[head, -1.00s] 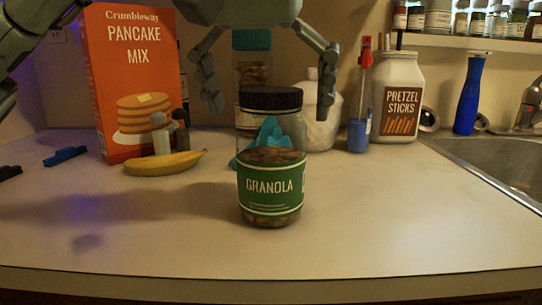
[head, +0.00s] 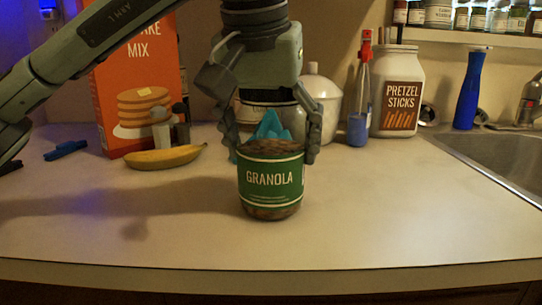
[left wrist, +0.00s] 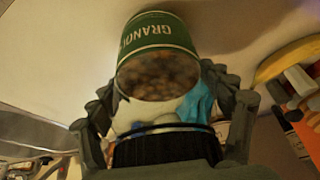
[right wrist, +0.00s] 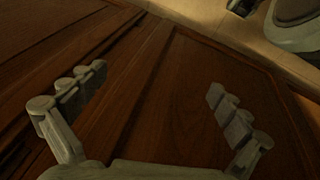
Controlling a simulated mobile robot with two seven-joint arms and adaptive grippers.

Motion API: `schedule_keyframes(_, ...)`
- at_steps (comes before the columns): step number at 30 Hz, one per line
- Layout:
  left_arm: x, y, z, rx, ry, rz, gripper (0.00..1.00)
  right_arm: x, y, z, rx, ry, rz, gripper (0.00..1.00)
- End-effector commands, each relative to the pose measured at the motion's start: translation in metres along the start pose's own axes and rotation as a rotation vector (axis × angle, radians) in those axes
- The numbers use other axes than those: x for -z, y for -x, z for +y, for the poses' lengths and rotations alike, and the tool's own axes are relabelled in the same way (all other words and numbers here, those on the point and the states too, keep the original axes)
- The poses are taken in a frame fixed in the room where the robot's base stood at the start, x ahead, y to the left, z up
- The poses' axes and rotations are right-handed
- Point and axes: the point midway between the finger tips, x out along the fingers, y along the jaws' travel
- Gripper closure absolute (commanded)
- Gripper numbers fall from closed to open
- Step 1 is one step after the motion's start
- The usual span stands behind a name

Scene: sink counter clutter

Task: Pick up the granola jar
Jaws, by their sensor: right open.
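The granola jar (head: 270,186) is a clear jar with a green label, upright on the counter. It also shows in the left wrist view (left wrist: 157,40), upside down in that picture. My left gripper (head: 270,150) is over the jar from above, one finger on each side of its glass. The fingers are very close to the glass; whether they press on it cannot be told. My right gripper (right wrist: 150,95) is open and empty, in front of wooden cabinet doors.
A pancake mix box (head: 137,95) and a banana (head: 165,157) are left of the jar. The sink (head: 490,160) is at right. The front counter is clear.

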Motion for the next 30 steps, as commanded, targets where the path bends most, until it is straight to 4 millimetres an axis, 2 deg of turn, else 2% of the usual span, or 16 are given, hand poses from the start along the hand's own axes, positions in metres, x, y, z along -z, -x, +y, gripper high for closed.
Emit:
schedule_keyframes(1,0.0,0.0,0.0,0.0,0.0,0.0,0.32,0.0,0.0,0.0,0.0,0.0,0.001,0.0)
schedule_keyframes(11,0.001,0.001,0.0,-0.001,0.001,0.002,0.72,0.001,0.0,0.0,0.0,0.001,0.003,0.0)
schedule_keyframes(22,0.004,0.007,0.0,-0.001,0.002,0.003,0.72,0.001,0.001,0.0,0.0,0.002,0.003,0.0)
schedule_keyframes(26,0.009,0.021,0.0,0.0,0.002,0.005,0.72,0.002,0.0,0.0,0.0,0.002,0.005,0.0)
schedule_keyframes(30,0.017,0.044,-0.002,0.0,0.003,0.006,0.72,0.001,-0.004,-0.001,0.003,0.003,0.004,0.0)
